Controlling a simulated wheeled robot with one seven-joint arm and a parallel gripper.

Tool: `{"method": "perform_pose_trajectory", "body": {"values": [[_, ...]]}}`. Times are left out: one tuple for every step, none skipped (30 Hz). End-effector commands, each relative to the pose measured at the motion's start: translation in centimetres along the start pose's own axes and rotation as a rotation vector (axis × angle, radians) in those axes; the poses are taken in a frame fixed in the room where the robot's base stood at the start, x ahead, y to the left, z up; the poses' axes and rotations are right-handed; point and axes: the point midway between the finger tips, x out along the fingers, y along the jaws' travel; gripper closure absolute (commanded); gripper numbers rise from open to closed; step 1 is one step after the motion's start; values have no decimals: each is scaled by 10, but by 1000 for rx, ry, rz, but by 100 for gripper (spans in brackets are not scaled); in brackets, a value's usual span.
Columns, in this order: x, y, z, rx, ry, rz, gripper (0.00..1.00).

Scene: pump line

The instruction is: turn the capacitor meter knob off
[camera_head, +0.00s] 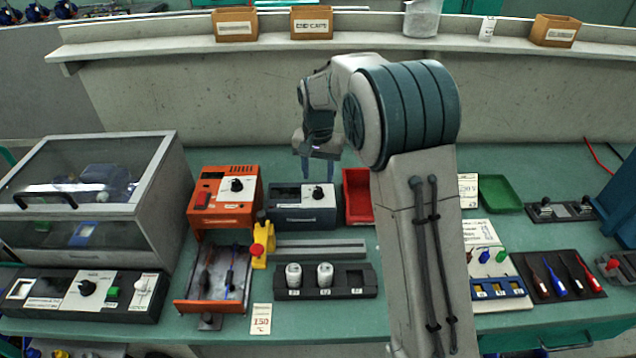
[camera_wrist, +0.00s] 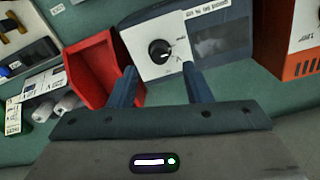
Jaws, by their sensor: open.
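The capacitor meter (camera_head: 303,216) is a dark blue-grey box with a pale panel and a small window, on the green bench. Its round black knob (camera_head: 318,192) sits on the pale panel. In the wrist view the knob (camera_wrist: 159,51) shows a light mark on its face; its exact setting is too small to read. My gripper (camera_head: 319,170) hangs above and behind the meter, its fingers pointing down. In the wrist view my gripper (camera_wrist: 159,72) is open and empty. Its two blue fingers frame the knob, one at each side, and appear apart from it.
An orange device (camera_head: 222,205) with its own black knob stands left of the meter. A red bin (camera_head: 357,196) stands close on the right. In front lie a grey rail (camera_head: 318,248) and a black holder (camera_head: 352,281) with two white cylinders. A green tray (camera_head: 499,193) lies farther right.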

Motion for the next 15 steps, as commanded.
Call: {"method": "perform_pose_trajectory", "body": {"values": [[-14, 0, -1, 0, 6, -3, 55], [-21, 0, -1, 0, 6, -3, 55], [-30, 0, -1, 0, 5, -3, 55], [-37, 0, -1, 0, 5, -3, 55], [-44, 0, -1, 0, 5, -3, 55], [-52, 0, -1, 0, 5, -3, 55], [-57, 0, -1, 0, 4, -2, 55], [-63, 0, 0, 0, 3, -2, 55], [-69, 0, -1, 0, 4, -2, 55], [-74, 0, -1, 0, 3, -2, 55], [-77, 0, -1, 0, 3, -2, 55], [-82, 0, -1, 0, 3, -2, 55], [-84, 0, 0, 0, 3, -1, 55], [-86, 0, 0, 0, 2, -1, 55], [-88, 0, 0, 0, 2, -1, 55]]}}
